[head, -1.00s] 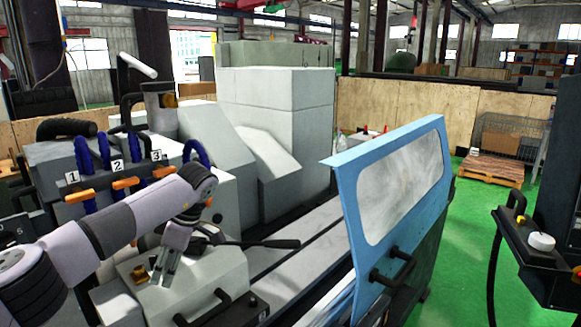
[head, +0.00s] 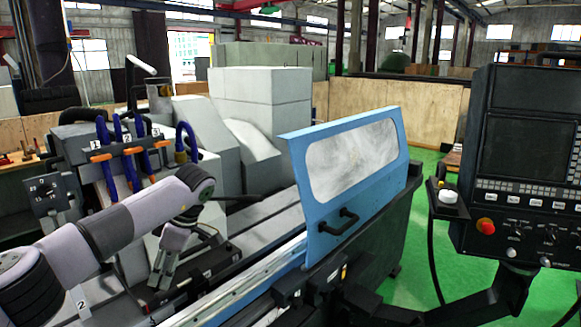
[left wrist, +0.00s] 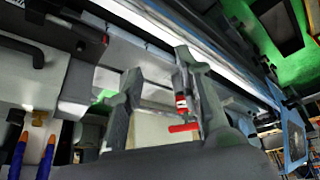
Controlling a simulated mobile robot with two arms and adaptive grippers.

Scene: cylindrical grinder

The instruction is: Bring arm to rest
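My left arm comes in from the left in the head view, bent at the elbow with its forearm pointing down. My left gripper (head: 160,282) hangs in front of the grinding machine (head: 265,85), over its near bed area. Its two fingers also show in the left wrist view (left wrist: 158,65), spread apart with nothing clearly held between them. A small red piece (left wrist: 182,128) shows beside the right finger there; I cannot tell what it belongs to. My right gripper is in neither view.
The blue sliding door (head: 345,165) with its window stands right of the gripper. A dark control panel (head: 525,150) with a red button (head: 486,226) stands at the right. Blue hoses (head: 104,130) rise behind my arm.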

